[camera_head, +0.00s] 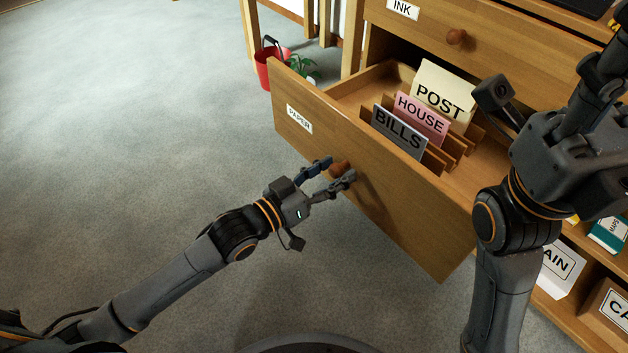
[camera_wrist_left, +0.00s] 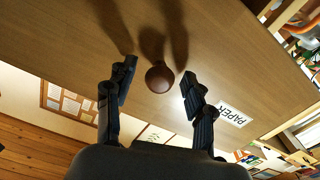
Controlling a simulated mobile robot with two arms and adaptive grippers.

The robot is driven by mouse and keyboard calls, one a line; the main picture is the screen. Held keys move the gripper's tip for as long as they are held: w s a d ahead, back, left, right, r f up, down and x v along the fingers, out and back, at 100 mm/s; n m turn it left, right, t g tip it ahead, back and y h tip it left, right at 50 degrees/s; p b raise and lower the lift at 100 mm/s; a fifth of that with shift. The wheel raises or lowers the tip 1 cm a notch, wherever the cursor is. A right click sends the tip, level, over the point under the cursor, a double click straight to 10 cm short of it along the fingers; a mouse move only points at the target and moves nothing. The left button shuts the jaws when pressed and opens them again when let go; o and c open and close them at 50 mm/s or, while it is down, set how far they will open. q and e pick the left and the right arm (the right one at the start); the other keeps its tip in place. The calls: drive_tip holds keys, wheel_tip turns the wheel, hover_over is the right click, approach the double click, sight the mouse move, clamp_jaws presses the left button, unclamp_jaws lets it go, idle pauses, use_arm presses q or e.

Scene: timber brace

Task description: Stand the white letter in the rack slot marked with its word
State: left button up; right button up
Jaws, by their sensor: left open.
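The wooden drawer labelled PAPER (camera_head: 425,232) is pulled out. In it a wooden rack (camera_head: 434,160) holds upright cards: grey BILLS (camera_head: 398,136), pink HOUSE (camera_head: 421,116) and cream POST (camera_head: 443,90). I cannot pick out a separate white letter. My left gripper (camera_head: 330,173) is open at the drawer's round knob (camera_head: 339,167). In the left wrist view the knob (camera_wrist_left: 159,77) lies between and beyond the open fingertips (camera_wrist_left: 158,88). I cannot tell whether they touch it. My right arm fills the right side; its fingers are not clear.
A drawer labelled INK (camera_head: 482,42) sits above, shut. A red bucket (camera_head: 267,66) and a plant (camera_head: 302,68) stand on the floor behind the PAPER drawer. Lower shelves at right hold labelled boxes (camera_head: 609,309). The grey floor (camera_head: 130,150) at left is clear.

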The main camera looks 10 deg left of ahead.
use_arm(q)
drive_tip(key=v, duration=1.1)
drive_tip(key=shift+s+a, duration=0.1)
drive_tip(key=shift+a, duration=0.05)
